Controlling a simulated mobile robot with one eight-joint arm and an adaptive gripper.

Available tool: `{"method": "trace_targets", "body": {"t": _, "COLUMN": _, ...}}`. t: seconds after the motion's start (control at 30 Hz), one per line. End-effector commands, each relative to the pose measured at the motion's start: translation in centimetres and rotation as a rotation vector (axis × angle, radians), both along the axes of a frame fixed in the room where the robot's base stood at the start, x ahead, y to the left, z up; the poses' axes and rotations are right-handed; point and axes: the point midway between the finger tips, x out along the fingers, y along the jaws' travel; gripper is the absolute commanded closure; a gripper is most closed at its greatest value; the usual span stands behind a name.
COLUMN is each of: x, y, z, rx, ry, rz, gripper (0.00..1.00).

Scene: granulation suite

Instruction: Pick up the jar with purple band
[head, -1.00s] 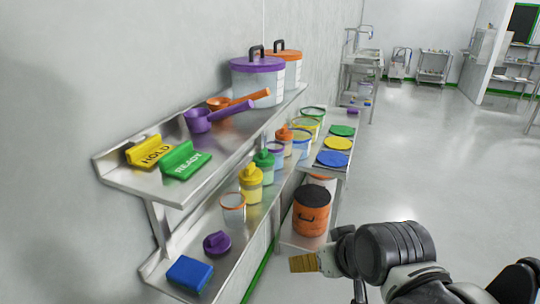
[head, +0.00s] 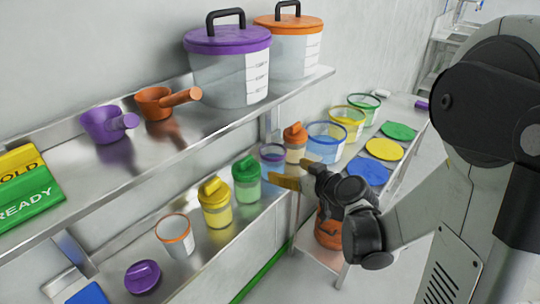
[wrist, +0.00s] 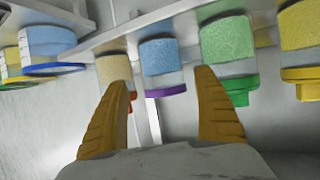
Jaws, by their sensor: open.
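The jar with purple band (head: 272,155) stands on the lower shelf, between the green-lidded jar (head: 246,178) and the orange-lidded jar (head: 295,142). It is open-topped, with bluish contents. In the wrist view, which is upside down, the jar (wrist: 159,60) shows beyond and between my fingertips, its purple band at the lower end. My gripper (head: 298,176) is open and empty at the shelf's front edge, in front of the jar. In the wrist view the gripper (wrist: 161,78) has its yellow fingers spread, apart from the jar. The jar's lower part is partly hidden in the head view.
A yellow-lidded jar (head: 216,205), an open orange-rimmed cup (head: 175,236) and a loose purple lid (head: 142,277) stand to the left on the shelf. The upper shelf (head: 215,118) overhangs it, with scoops and lidded tubs. Blue, yellow and green rimmed tubs stand at right.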

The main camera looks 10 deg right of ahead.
Motion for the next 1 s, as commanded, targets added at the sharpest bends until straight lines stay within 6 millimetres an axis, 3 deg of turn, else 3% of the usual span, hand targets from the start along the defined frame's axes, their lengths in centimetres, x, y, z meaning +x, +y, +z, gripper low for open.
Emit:
{"method": "trace_targets", "body": {"t": 0.3, "x": 4.1, "y": 1.4, "z": -2.1, "rx": -0.001, "ry": 0.002, "rz": 0.004, "gripper": 0.21}}
{"method": "trace_targets", "body": {"t": 0.47, "x": 5.1, "y": 1.7, "z": -2.7, "rx": 0.001, "ry": 0.001, "rz": 0.001, "gripper": 0.21}}
{"method": "trace_targets", "body": {"t": 0.73, "x": 8.5, "y": 2.7, "z": -4.8, "rx": -0.001, "ry": 0.002, "rz": 0.002, "gripper": 0.21}}
{"method": "trace_targets", "body": {"t": 1.0, "x": 8.9, "y": 2.8, "z": -4.7, "rx": 0.000, "ry": 0.002, "rz": 0.001, "gripper": 0.23}}
